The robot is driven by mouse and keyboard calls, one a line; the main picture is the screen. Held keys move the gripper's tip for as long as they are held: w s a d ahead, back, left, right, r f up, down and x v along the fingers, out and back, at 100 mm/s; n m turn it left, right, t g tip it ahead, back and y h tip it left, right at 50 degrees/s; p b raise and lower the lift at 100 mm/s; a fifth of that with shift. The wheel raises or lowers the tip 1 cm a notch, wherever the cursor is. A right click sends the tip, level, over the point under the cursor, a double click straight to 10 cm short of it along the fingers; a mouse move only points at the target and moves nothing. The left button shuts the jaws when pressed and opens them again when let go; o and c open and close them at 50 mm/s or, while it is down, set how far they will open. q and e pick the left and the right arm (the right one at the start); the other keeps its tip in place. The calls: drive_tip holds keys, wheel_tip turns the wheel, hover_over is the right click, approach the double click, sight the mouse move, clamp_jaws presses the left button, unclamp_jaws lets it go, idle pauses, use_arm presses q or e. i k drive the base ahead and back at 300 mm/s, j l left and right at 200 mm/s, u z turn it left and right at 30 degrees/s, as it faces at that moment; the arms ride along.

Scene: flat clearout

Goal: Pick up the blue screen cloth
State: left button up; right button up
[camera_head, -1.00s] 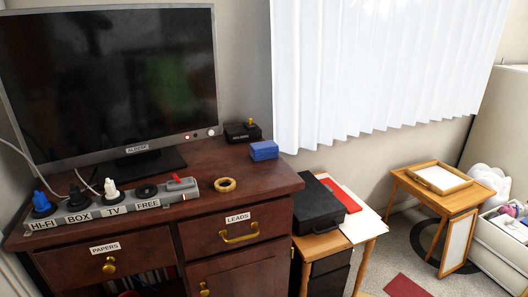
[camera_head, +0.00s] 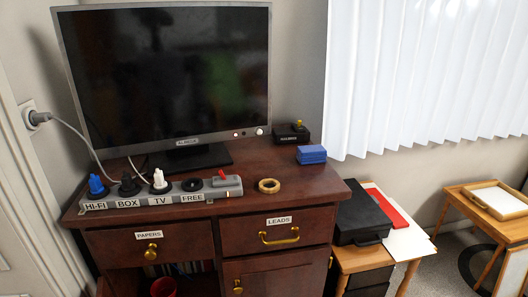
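The blue screen cloth (camera_head: 311,154) looks like a small folded blue block. It lies on the right part of the dark wooden cabinet top (camera_head: 290,184), in front of a small black box with a yellow knob (camera_head: 291,133). Nothing covers the cloth. Neither of my grippers is in the head view.
A TV (camera_head: 170,80) stands at the back of the cabinet. A labelled power strip (camera_head: 150,200) with several plugs runs along the front edge. A wooden ring (camera_head: 268,186) lies near the cloth. A black case (camera_head: 361,215) sits on a lower table to the right.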

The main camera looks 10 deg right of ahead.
sight(312, 154)
drive_tip(key=i+l+u, duration=0.1)
drive_tip(key=l+u, duration=0.25)
drive_tip(key=l, duration=0.35)
drive_tip(key=l+u, duration=0.4)
drive_tip(key=l, duration=0.3)
drive_tip(key=k+l+u, duration=0.1)
drive_tip(key=l+u, duration=0.25)
drive_tip(key=l, duration=0.35)
